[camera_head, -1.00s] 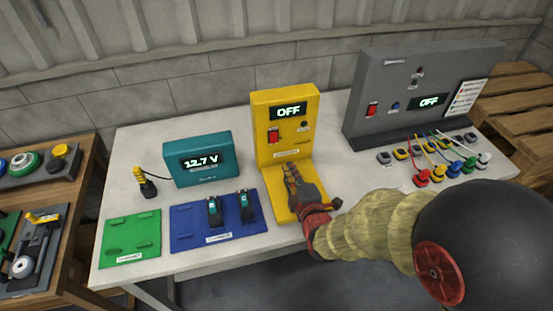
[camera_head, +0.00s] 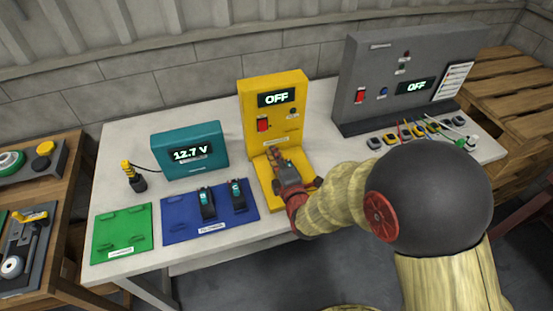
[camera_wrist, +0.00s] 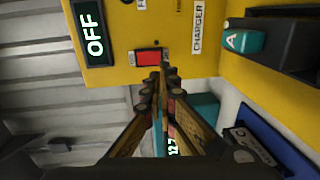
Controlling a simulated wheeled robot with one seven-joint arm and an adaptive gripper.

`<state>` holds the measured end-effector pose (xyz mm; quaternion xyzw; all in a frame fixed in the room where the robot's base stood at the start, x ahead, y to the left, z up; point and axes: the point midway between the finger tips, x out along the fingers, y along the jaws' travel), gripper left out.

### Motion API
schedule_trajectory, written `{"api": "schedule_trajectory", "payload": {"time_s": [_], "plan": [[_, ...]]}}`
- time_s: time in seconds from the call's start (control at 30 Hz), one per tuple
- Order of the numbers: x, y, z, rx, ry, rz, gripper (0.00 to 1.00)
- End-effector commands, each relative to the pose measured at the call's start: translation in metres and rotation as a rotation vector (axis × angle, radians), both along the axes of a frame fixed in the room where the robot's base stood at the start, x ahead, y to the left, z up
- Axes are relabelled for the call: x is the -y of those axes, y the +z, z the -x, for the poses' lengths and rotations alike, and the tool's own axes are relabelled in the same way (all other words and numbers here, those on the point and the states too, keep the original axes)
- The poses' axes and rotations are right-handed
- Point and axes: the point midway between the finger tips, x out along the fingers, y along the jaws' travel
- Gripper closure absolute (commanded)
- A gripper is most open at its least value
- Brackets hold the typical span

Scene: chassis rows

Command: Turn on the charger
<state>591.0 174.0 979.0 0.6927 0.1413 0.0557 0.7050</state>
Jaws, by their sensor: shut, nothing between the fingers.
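The yellow charger (camera_head: 250,100) stands upright near the middle of the table, and its display (camera_head: 277,98) reads OFF. Its red switch (camera_head: 263,125) is on the front face, below the display. The switch also shows in the wrist view (camera_wrist: 148,58), just beyond my fingertips. My gripper (camera_head: 277,157) is shut and empty, over the charger's base and in front of its face. In the wrist view my fingertips (camera_wrist: 157,78) are close to the switch; I cannot tell whether they touch it. A black and teal battery marked A (camera_wrist: 243,41) is at the charger's base.
A teal meter (camera_head: 190,168) reading 12.7 V stands left of the charger. Two batteries lie on the blue mat (camera_head: 178,229), beside an empty green mat (camera_head: 122,247). A grey panel (camera_head: 352,65) reading OFF stands at right, with plugs before it, partly hidden by my arm.

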Motion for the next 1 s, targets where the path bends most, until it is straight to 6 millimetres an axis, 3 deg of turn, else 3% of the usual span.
{"api": "schedule_trajectory", "payload": {"time_s": [0.2,0.43,0.63,1.0], "plan": [[-0.012,-0.008,-0.042,0.0,0.0,0.0,1.0],[-0.021,-0.011,-0.074,0.001,0.0,0.0,1.0],[-0.024,-0.011,-0.085,0.0,0.0,0.0,1.0],[-0.025,-0.011,-0.086,0.0,0.0,0.0,1.0]]}}
